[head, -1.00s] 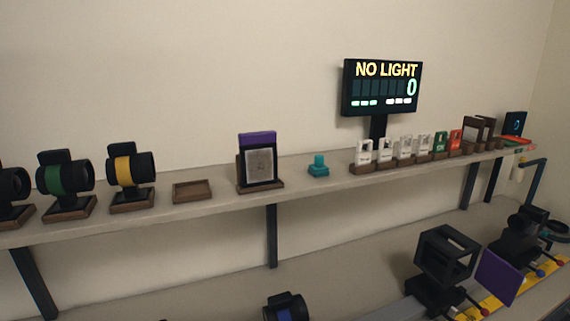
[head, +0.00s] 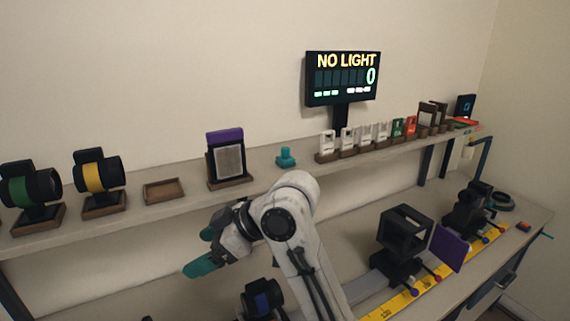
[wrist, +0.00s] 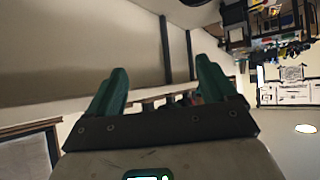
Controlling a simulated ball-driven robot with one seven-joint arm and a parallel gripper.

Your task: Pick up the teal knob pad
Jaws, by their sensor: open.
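The teal knob pad (head: 286,158) stands upright on the wall shelf, a small block with a knob on top. It sits between the purple-topped framed plate and the row of small white holders. My gripper (head: 203,257) is in front of and below the shelf, left of the pad and apart from it. In the wrist view its two teal fingers (wrist: 163,92) are spread with nothing between them. I cannot make out the pad in the wrist view.
The shelf (head: 140,213) also bears a purple-topped framed plate (head: 226,157), an empty wooden tray (head: 163,191), and ringed lenses (head: 98,172). A "NO LIGHT" display (head: 342,78) stands behind. Below, the bench holds a black cage mount (head: 405,235) and a purple panel (head: 447,247).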

